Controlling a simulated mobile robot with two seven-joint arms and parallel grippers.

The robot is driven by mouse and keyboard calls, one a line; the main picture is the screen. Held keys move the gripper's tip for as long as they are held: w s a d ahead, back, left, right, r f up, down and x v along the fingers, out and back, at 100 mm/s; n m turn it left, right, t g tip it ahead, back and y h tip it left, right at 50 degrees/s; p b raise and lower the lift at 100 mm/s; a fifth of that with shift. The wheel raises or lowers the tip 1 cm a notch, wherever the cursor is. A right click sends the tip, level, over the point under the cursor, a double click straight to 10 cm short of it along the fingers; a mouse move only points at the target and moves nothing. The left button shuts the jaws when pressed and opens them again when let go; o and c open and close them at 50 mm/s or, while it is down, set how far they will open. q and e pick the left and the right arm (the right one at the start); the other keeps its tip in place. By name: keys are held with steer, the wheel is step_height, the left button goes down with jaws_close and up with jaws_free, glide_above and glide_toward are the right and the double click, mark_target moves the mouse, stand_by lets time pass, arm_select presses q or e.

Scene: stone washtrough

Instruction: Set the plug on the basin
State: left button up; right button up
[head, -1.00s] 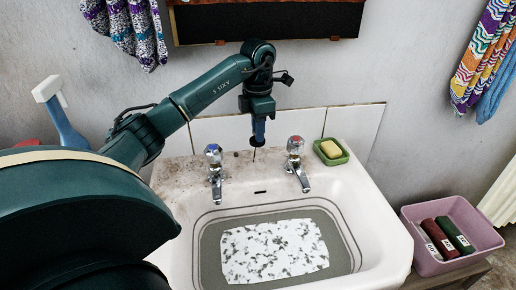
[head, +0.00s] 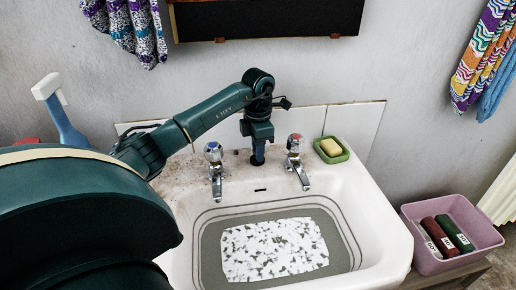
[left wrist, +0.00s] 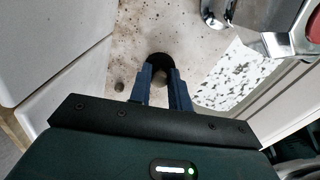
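The black round plug (left wrist: 158,61) is between the blue fingertips of my left gripper (left wrist: 161,82) in the left wrist view. The fingers close in on its small stem from both sides. In the head view my left gripper (head: 258,152) points straight down between the two taps, at the back ledge of the white basin (head: 375,220). The plug (head: 257,161) shows there as a dark spot low at the ledge. I cannot tell whether it touches the ledge. My right gripper is not in view.
The cold tap (head: 215,170) and hot tap (head: 296,160) stand close on either side of my gripper. A green soap dish (head: 331,151) with yellow soap sits right of them. A speckled white sheet (head: 275,250) lies in the bowl. A pink bin (head: 470,215) stands at right.

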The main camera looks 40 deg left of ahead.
arm_select(q)
steer(key=o, duration=0.4)
step_height(320, 180, up, 12)
steer(key=shift+r+p, duration=0.2)
steer(key=shift+p, duration=0.25)
stand_by(0.5)
